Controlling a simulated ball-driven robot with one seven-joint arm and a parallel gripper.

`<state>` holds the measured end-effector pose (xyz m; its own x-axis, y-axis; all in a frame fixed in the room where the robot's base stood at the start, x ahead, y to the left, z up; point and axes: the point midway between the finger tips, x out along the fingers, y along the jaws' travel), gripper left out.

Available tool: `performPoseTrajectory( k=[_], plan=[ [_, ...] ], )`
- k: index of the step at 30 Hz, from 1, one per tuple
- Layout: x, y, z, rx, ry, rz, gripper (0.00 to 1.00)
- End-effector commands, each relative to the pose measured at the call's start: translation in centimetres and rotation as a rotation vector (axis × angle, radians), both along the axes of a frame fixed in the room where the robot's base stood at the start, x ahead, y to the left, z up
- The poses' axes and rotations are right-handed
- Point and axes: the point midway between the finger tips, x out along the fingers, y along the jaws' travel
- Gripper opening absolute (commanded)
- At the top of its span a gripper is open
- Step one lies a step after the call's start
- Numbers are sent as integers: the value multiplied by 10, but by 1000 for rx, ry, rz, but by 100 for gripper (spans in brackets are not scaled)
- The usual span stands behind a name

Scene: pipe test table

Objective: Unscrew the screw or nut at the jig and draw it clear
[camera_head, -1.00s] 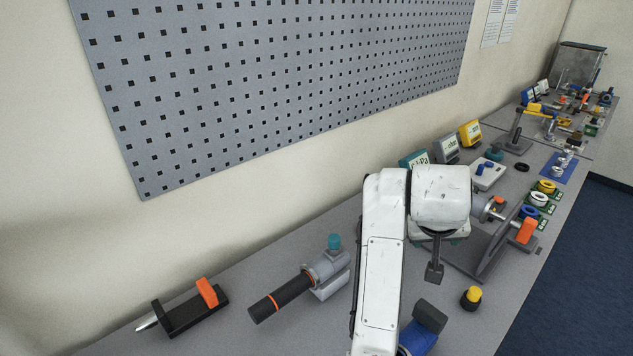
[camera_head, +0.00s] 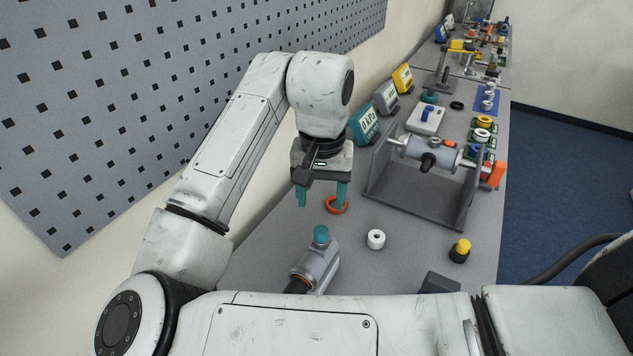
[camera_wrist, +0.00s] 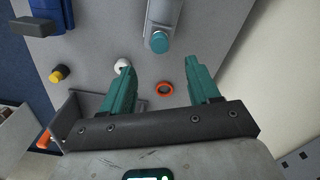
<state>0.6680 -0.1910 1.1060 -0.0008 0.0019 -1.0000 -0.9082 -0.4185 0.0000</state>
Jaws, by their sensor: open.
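My gripper (camera_head: 321,196) is open and empty, with teal fingers pointing down above the table. It also shows in the wrist view (camera_wrist: 160,92). The jig (camera_head: 420,200) is a grey bracket to the right of my gripper, with a metal pipe (camera_head: 428,153) held between its side plates. A dark knob-like part (camera_head: 428,163) sticks out of the pipe's front; I cannot tell whether it is the screw or nut. My gripper is apart from the jig. An orange-red ring (camera_head: 337,204) lies on the table by the right finger and shows between the fingers in the wrist view (camera_wrist: 165,88).
A grey fitting with a teal cap (camera_head: 320,235) lies in front of my gripper. A white ring-shaped part (camera_head: 376,239) and a yellow-topped black knob (camera_head: 460,250) stand on the table. Gauges (camera_head: 366,122) line the wall side. The right table edge is beyond the jig.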

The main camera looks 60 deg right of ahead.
Motion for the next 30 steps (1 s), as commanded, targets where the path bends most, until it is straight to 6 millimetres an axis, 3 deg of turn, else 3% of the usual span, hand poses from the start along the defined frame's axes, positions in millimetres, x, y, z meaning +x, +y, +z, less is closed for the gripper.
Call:
performPoseTrajectory(
  k=[9, 15, 28, 30],
  plan=[
    [0, 0, -55, 0, 1, 1, 61],
    [0, 0, -78, -1, 2, 1, 61],
    [0, 0, -88, -2, -1, -1, 61],
    [0, 0, -87, -2, -1, -1, 55]
  ],
)
